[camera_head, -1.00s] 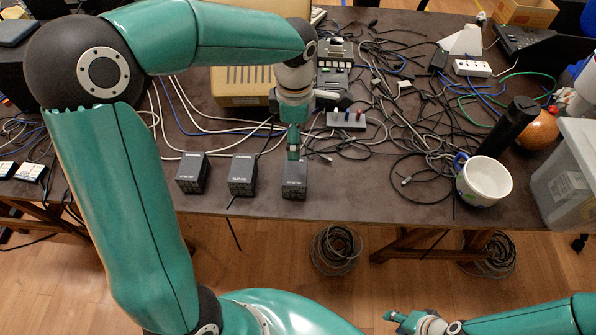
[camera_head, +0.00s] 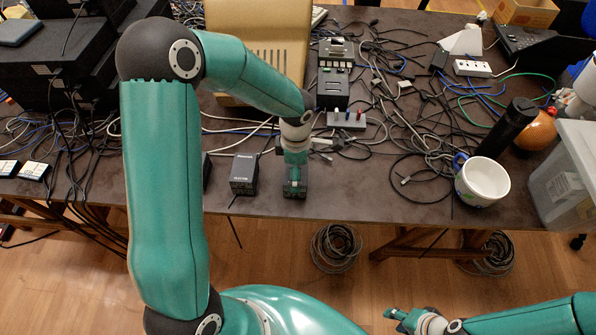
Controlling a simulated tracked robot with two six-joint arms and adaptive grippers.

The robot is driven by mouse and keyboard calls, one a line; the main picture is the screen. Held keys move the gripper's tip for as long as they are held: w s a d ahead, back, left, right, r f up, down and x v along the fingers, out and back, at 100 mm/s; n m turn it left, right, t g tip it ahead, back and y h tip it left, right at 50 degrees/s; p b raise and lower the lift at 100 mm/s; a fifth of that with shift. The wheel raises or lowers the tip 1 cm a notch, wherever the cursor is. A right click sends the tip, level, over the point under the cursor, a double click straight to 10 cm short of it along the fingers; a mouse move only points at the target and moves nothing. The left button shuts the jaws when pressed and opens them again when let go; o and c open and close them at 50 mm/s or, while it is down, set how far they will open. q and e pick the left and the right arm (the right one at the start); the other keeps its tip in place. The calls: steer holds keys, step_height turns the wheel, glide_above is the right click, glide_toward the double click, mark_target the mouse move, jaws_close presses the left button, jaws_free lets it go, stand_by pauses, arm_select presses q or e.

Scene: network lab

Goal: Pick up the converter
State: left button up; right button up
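The black box-shaped converter (camera_head: 294,192) stands near the table's front edge, the rightmost of a row of similar boxes. My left gripper (camera_head: 294,178) is right over it, fingers pointing down at its top and covering much of it. I cannot tell whether those fingers are open or shut, or touch the box. A like black box (camera_head: 243,175) stands just left of it, and another (camera_head: 206,172) is mostly hidden behind my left arm. My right gripper (camera_head: 396,317) is low at the bottom right, away from the table; its finger opening is unclear.
A power strip (camera_head: 346,120) and tangled cables (camera_head: 420,130) lie behind and right of the boxes. A white mug (camera_head: 483,182) and a dark cylinder (camera_head: 508,127) stand at the right. A beige case (camera_head: 258,50) stands behind. The table front (camera_head: 350,200) right of the converter is mostly clear.

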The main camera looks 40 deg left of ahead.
arm_select(q)
steer(key=shift+f, duration=0.15)
steer(key=c, duration=0.8)
steer(key=shift+c, duration=1.1)
steer(key=shift+r, duration=0.2)
